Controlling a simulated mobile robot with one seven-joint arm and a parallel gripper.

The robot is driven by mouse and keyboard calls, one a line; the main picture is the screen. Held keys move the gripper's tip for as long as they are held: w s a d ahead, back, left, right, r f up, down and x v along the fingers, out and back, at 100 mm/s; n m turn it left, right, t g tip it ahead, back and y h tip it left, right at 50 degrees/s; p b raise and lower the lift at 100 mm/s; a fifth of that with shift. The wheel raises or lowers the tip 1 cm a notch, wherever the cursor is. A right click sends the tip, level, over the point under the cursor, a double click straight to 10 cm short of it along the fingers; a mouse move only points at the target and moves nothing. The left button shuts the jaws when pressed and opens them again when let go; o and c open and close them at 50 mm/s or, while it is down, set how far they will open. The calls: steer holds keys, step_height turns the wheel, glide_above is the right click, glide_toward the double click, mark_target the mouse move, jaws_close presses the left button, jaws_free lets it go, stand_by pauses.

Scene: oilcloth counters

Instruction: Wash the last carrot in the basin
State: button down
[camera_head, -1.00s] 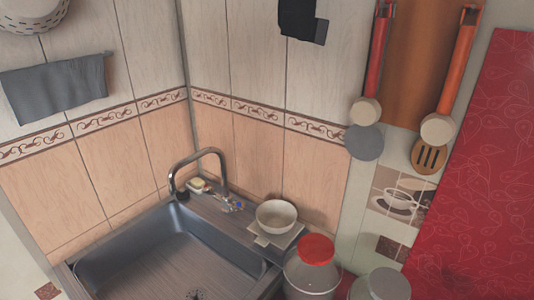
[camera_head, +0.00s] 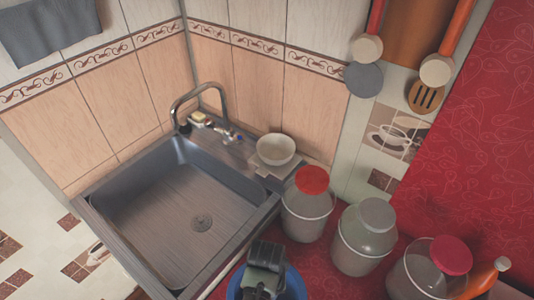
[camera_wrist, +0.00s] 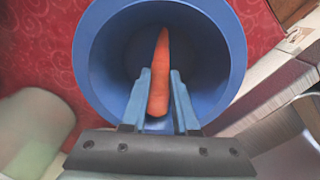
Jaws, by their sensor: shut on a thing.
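In the wrist view an orange carrot (camera_wrist: 159,75) lies between the two blue fingers of my gripper (camera_wrist: 160,88), which are shut on it. The carrot and fingers are over or inside a round blue container (camera_wrist: 88,62); how deep they reach is hard to tell. In the head view my gripper (camera_head: 262,283) is at the bottom edge, over the blue container (camera_head: 236,288), and hides the carrot. The metal basin (camera_head: 150,215) is empty, with a drain in its floor. A curved faucet (camera_head: 222,98) stands at its back corner.
Jars with red (camera_head: 308,218) and grey (camera_head: 362,245) lids stand right of the basin on the red oilcloth. Another red-lidded jar (camera_head: 428,270) is farther right. A white bowl (camera_head: 276,149) sits behind the basin's right rim. The space above the basin is clear.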

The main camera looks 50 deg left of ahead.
steer(key=shift+r+p, duration=3.2)
steer(key=shift+r, duration=0.2)
steer(key=shift+r, duration=0.1)
step_height(320, 180, up, 4)
steer(key=p, duration=0.4)
stand_by(0.4)
